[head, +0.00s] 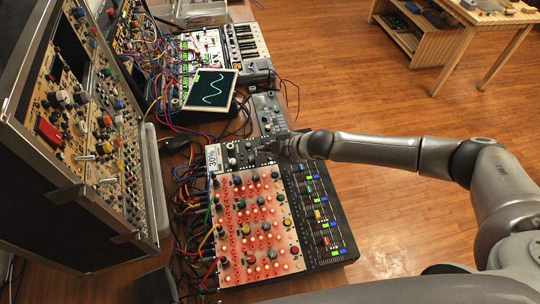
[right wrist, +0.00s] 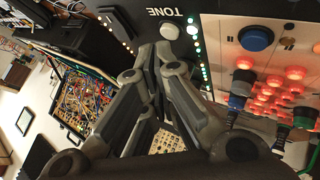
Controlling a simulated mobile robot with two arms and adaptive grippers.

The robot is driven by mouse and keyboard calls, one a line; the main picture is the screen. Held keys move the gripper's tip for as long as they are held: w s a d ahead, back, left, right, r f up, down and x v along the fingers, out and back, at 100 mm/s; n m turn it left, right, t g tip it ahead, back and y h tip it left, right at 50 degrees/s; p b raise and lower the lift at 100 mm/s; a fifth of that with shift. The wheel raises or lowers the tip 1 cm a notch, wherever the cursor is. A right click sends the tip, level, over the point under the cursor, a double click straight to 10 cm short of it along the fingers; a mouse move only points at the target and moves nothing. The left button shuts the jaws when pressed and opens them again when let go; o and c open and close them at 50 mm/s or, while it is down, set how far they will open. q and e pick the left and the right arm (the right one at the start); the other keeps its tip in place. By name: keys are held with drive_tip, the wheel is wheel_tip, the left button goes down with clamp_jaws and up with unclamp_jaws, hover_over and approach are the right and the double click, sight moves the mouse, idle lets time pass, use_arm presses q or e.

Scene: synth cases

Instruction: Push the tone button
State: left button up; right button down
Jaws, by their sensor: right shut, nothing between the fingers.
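The tone button is a round white button (right wrist: 170,31) beside the printed label TONE on a black panel in the right wrist view. My right gripper (right wrist: 157,52) is shut and empty, its fingertips right by the button; I cannot tell whether they touch it. In the head view my right gripper (head: 282,147) is over the black panel (head: 240,155) at the back of the red-lit synth, and the button cannot be made out there. My left gripper is not in view.
The synth (head: 227,274) has lit knobs, with a fader strip (head: 322,217) on its right. A blue button (right wrist: 256,38) is near the gripper. A black modular case (head: 70,215) stands left. Cables and a waveform screen (head: 211,89) lie behind. Open floor is at right.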

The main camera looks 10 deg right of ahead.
drive_tip(key=shift+f, duration=0.45)
idle(0.4)
drive_tip(key=shift+r+p, duration=0.55)
drive_tip(key=shift+r, duration=0.1)
wheel_tip(320, 180, up, 6)
drive_tip(key=p, duration=0.5)
idle(0.4)
